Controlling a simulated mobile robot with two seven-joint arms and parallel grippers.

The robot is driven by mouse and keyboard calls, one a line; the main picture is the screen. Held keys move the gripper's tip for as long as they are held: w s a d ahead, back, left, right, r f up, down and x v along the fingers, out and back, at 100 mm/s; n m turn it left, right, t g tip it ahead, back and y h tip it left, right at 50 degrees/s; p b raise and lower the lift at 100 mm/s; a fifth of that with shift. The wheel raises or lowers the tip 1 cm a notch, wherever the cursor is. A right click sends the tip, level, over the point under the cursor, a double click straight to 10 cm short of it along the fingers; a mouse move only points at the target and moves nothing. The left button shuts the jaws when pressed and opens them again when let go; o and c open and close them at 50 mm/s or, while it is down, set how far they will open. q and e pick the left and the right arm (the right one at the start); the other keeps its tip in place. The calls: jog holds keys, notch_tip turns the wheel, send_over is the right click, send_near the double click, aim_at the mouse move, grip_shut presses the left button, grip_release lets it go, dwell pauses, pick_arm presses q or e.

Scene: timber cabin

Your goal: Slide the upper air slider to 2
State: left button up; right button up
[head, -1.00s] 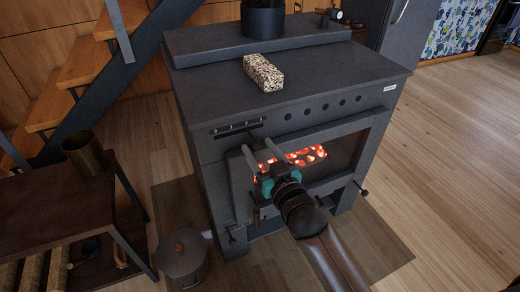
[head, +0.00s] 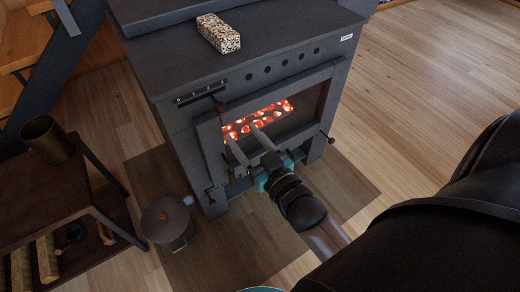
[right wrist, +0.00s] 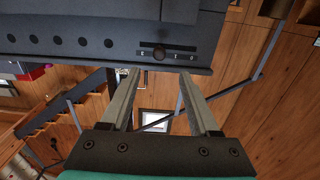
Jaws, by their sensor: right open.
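The upper air slider (head: 200,93) is a dark slotted plate on the stove's front, left of a row of round holes. In the right wrist view the slider's round knob (right wrist: 159,53) sits left of the middle of the marked plate; the marks are too small to read. My right gripper (head: 243,136) is open and empty, its fingers below and right of the slider, in front of the stove door. In the wrist view its fingertips (right wrist: 157,73) appear apart, either side of the knob's line. My left gripper is not in view.
A speckled block (head: 219,34) lies on the stove top (head: 285,30). Embers (head: 258,119) glow behind the door glass. A lidded bucket (head: 167,220) and a wooden shelf unit (head: 50,205) stand left of the stove. The floor at the right is clear.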

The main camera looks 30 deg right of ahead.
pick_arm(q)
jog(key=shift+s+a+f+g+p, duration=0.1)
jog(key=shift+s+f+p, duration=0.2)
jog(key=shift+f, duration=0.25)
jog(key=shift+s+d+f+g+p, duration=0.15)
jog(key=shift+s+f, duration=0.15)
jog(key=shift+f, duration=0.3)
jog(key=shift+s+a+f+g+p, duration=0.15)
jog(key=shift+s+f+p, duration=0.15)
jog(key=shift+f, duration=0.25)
pick_arm(e)
jog(key=shift+s+d, duration=0.1)
jog(key=shift+s, duration=2.85)
